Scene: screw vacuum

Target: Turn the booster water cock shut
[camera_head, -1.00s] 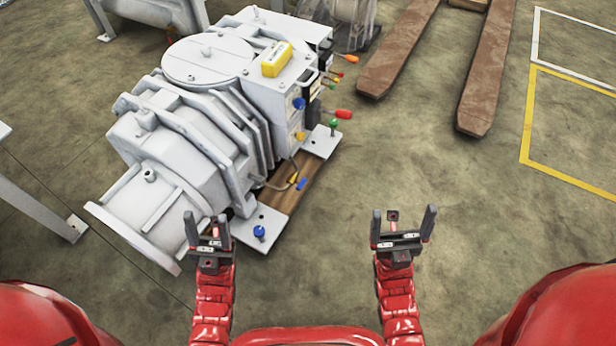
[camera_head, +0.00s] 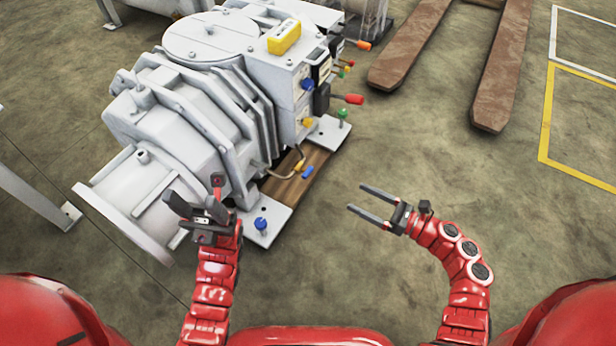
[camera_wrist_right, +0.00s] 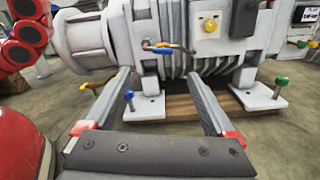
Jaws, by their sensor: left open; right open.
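The grey vacuum pump unit (camera_head: 188,118) stands at the upper left of the head view. A small cock with a yellow body and blue handle end (camera_head: 307,172) sits on a bent pipe low on its near right side. I take this as the water cock; no label is readable. It also shows in the right wrist view (camera_wrist_right: 178,49), ahead between the fingers. My right gripper (camera_head: 357,198) is open and empty, to the right of the cock and apart from it, pointing left. My left gripper (camera_head: 194,190) is open and empty in front of the pump's flange.
Blue (camera_head: 261,223) and green (camera_head: 343,113) bolts stand on the pump's feet. A red-ended lever (camera_head: 354,99) sticks out right from the control panel. A brown wooden pallet or forks (camera_head: 500,80) lie at upper right. The floor around my right gripper is clear.

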